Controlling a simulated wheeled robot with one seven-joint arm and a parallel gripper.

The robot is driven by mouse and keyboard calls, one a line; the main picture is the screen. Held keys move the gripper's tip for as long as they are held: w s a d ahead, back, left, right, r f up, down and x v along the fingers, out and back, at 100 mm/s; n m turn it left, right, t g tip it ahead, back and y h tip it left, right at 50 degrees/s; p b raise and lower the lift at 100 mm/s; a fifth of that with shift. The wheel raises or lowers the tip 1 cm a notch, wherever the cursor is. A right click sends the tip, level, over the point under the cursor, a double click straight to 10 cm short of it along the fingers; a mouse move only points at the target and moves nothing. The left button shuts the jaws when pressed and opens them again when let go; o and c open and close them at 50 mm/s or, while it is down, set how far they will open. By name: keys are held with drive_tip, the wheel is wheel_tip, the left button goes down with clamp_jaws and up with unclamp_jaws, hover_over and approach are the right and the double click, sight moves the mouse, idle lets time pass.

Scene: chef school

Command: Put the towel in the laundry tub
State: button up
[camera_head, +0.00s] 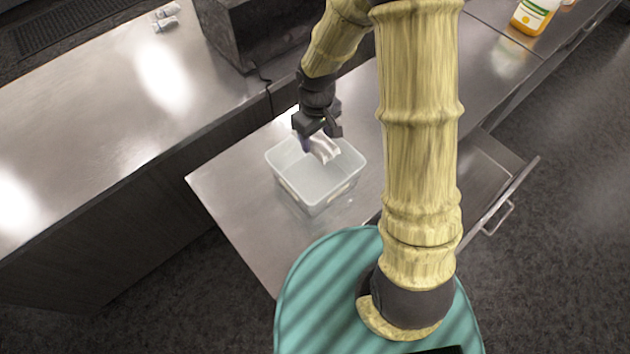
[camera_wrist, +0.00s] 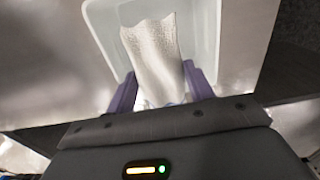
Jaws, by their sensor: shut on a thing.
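The laundry tub (camera_head: 298,187) is a pale, translucent open box on the metal counter. My gripper (camera_head: 318,135) is over the tub's back part, pointing down. It is shut on the white towel (camera_head: 325,149), which hangs over the inside of the tub. In the wrist view the towel (camera_wrist: 155,55) extends from between the purple fingers of my gripper (camera_wrist: 162,92), with the tub's pale rim (camera_wrist: 97,18) around it. I cannot tell whether the towel touches the tub's floor.
The metal counter (camera_head: 235,195) is clear left of the tub. An open drawer (camera_head: 490,190) with a handle juts out at the right. A bottle with orange contents (camera_head: 533,15) stands at the back right. Small white items (camera_head: 165,17) lie on the left worktop (camera_head: 90,120).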

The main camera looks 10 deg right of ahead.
drive_tip(key=b, duration=0.6)
hover_over(316, 181)
wheel_tip(316, 181, down, 10)
drive_tip(key=shift+r, duration=0.2)
drive_tip(key=shift+f, duration=0.1)
drive_tip(key=shift+f+p, duration=0.75)
drive_tip(key=shift+f, duration=2.05)
drive_tip(key=shift+f+p, duration=0.6)
drive_tip(key=shift+f, duration=1.5)
